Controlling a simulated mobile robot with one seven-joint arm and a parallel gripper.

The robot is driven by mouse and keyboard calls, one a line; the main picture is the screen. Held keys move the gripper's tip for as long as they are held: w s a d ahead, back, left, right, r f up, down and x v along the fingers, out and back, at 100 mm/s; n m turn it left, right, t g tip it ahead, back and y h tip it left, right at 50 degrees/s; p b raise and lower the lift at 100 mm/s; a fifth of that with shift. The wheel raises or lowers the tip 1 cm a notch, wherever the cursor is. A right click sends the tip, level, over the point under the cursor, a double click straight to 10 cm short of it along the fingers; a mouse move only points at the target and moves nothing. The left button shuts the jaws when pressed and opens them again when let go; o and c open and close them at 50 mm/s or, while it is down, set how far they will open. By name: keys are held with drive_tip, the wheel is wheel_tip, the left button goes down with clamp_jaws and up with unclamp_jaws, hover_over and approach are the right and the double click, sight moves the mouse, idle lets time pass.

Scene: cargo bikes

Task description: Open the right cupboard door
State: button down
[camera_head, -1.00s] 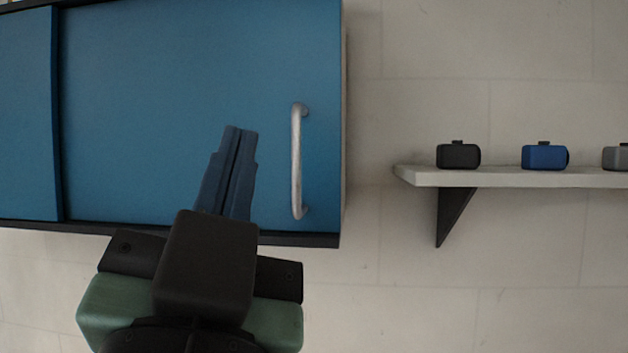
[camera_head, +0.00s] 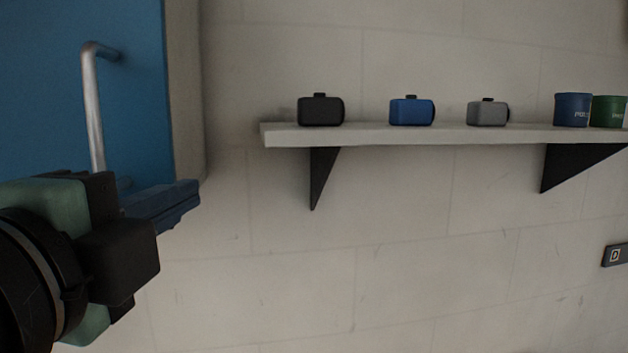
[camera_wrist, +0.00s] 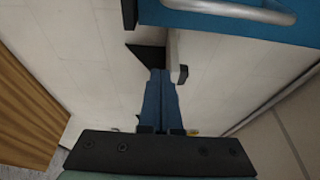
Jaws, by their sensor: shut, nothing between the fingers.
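The blue cupboard door (camera_head: 40,90) fills the left edge of the head view. Its silver bar handle (camera_head: 93,110) stands upright near the door's right edge; its lower end is hidden behind my gripper. My gripper (camera_head: 197,193) is shut and empty, its blue fingers pointing right, past the handle's lower end and across the door's edge. In the wrist view the door (camera_wrist: 230,27) and handle (camera_wrist: 235,10) show at the top right, apart from the shut fingertips (camera_wrist: 158,74). No gap behind the door edge is visible.
The cupboard's pale side (camera_head: 186,90) meets a light block wall. Right of it a white shelf (camera_head: 440,134) on black brackets bears a black (camera_head: 320,110), a blue (camera_head: 411,111) and a grey item (camera_head: 487,112), plus two cups. The wall below the shelf is mostly clear.

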sight(175, 181)
drive_tip(key=w+p, duration=0.3)
drive_tip(key=w, duration=0.5)
drive_tip(key=a, duration=0.1)
drive_tip(key=s+a+p, duration=0.1)
drive_tip(key=a+p, duration=0.1)
drive_tip(key=shift+s+a, duration=0.3)
drive_tip(key=shift+w, duration=0.1)
